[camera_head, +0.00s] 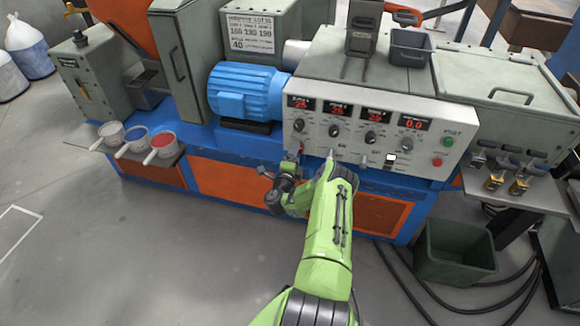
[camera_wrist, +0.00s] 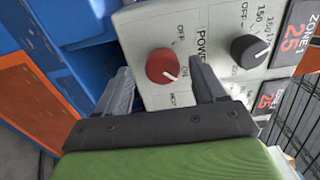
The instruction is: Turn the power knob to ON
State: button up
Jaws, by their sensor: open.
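The red power knob (camera_wrist: 160,64) is on the light control panel in the wrist view, beside the word POWER. OFF is printed to its upper right and ON to its right. Its white pointer mark points to the lower right, close to the ON label. My gripper (camera_wrist: 161,72) is open, with one finger on each side of the knob in the picture. I cannot tell whether either finger touches it. In the head view my gripper (camera_head: 290,168) is at the panel's lower left corner and largely hides the knob.
A black Zone 1 knob (camera_wrist: 249,50) and red displays are right of the power knob. The control panel (camera_head: 345,158) carries several other knobs and buttons. A blue motor (camera_head: 245,92) stands left of it. A green bin (camera_head: 455,250) and cables are on the floor at right.

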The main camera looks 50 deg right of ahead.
jog(key=p+v, duration=1.1)
jog(key=v, duration=0.3)
jog(key=shift+r+p, duration=0.15)
jog(key=shift+p, duration=0.25)
jog(key=shift+d, duration=0.15)
